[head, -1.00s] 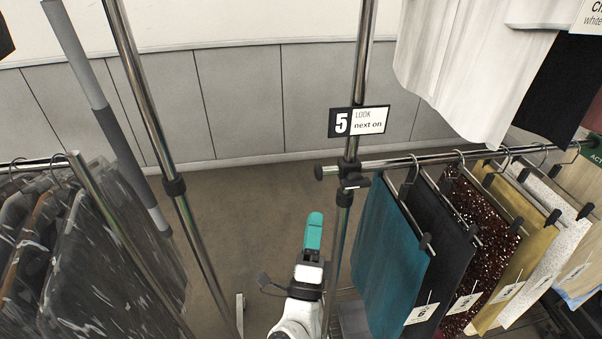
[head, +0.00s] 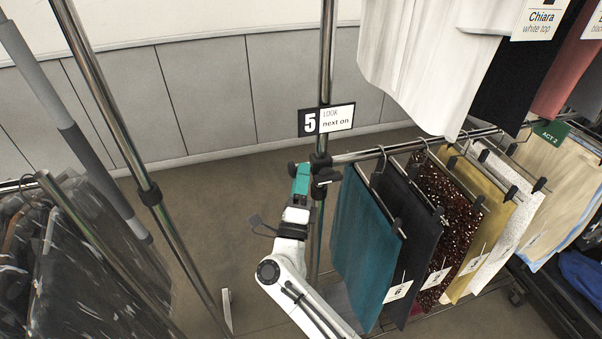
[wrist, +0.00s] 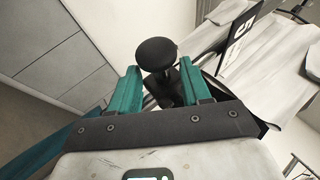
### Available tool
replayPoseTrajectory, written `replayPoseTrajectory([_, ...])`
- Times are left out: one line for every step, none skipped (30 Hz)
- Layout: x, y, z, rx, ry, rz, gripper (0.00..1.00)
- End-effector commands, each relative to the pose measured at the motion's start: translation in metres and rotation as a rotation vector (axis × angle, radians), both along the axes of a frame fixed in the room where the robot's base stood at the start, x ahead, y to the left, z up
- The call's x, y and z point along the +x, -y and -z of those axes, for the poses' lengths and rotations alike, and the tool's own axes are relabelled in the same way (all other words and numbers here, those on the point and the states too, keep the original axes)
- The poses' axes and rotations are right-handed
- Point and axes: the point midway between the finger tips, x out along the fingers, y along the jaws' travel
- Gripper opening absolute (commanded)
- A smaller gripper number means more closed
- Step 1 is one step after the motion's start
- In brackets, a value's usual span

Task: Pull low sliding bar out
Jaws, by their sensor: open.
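The low sliding bar (head: 400,146) is a chrome rail on the right-hand rack with hangers of skirts on it. My gripper (head: 301,172), with teal fingers, is open at this end, beside the post. In the wrist view the knob (wrist: 157,54) shows between and just past the fingertips of my gripper (wrist: 157,80), with its dark stem running down between them. I cannot tell if either finger touches it.
A chrome upright (head: 323,80) carries a "5 LOOK next on" sign (head: 325,120) just above. A teal skirt (head: 362,245) hangs close right of my arm, and a white top (head: 420,60) above. A second rack of dark covered garments (head: 95,265) stands left.

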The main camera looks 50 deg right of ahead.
Motion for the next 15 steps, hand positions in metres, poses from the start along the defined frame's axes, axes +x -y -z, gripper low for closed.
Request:
replayPoseTrajectory([0.0007, 0.0015, -0.0012, 0.000, 0.000, 0.000, 0.47])
replayPoseTrajectory([0.0009, 0.0019, -0.0012, 0.000, 0.000, 0.000, 0.47])
replayPoseTrajectory([0.0011, 0.0021, -0.0013, 0.000, 0.000, 0.000, 0.47])
replayPoseTrajectory([0.0011, 0.0023, -0.0012, 0.000, 0.000, 0.000, 0.47])
replayPoseTrajectory([0.0012, 0.0022, -0.0011, 0.000, 0.000, 0.000, 0.47])
replayPoseTrajectory([0.0012, 0.0021, -0.0010, 0.000, 0.000, 0.000, 0.47])
replayPoseTrajectory([0.0012, 0.0021, -0.0010, 0.000, 0.000, 0.000, 0.47])
replayPoseTrajectory([0.0012, 0.0021, -0.0011, 0.000, 0.000, 0.000, 0.47])
replayPoseTrajectory([0.0011, 0.0020, -0.0010, 0.000, 0.000, 0.000, 0.47])
replayPoseTrajectory([0.0011, 0.0020, -0.0010, 0.000, 0.000, 0.000, 0.46])
replayPoseTrajectory([0.0012, 0.0020, -0.0010, 0.000, 0.000, 0.000, 0.43])
replayPoseTrajectory([0.0011, 0.0019, -0.0011, 0.000, 0.000, 0.000, 0.39])
replayPoseTrajectory([0.0012, 0.0020, -0.0010, 0.000, 0.000, 0.000, 0.36])
replayPoseTrajectory([0.0012, 0.0019, -0.0010, 0.000, 0.000, 0.000, 0.33])
replayPoseTrajectory([0.0012, 0.0019, -0.0010, 0.000, 0.000, 0.000, 0.29])
